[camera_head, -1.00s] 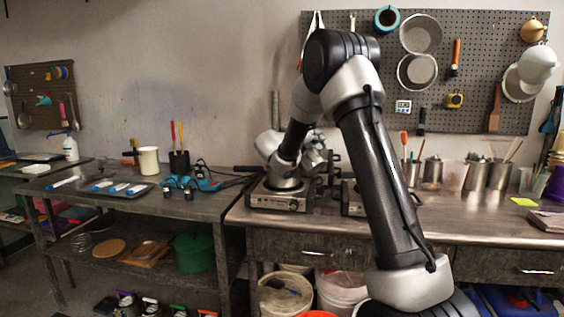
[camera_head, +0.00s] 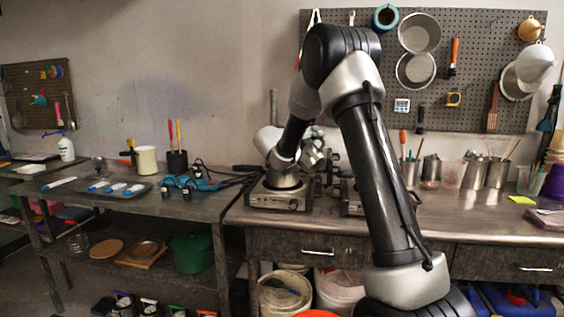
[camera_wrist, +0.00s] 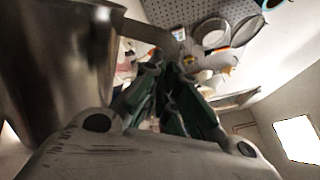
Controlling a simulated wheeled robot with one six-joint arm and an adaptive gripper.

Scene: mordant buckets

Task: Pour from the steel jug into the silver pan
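The steel jug (camera_wrist: 60,70) fills the left of the wrist view, close to the camera. Its handle (camera_wrist: 150,33) curves from the rim down between my gripper's fingers (camera_wrist: 168,85), which are closed around it. The jug's inside and any liquid are hidden. In the head view my wrist and gripper are near the silver pan (camera_head: 284,182), at the back of the steel bench, and partly cover it. The pan sits on a hot plate (camera_head: 279,199), its dark handle pointing left. I cannot clearly make out the jug in the head view.
A second hot plate (camera_head: 350,197) stands just right, partly behind my arm. Steel containers with tools (camera_head: 474,172) stand farther right. A pegboard (camera_head: 460,70) with hanging pans is on the wall behind.

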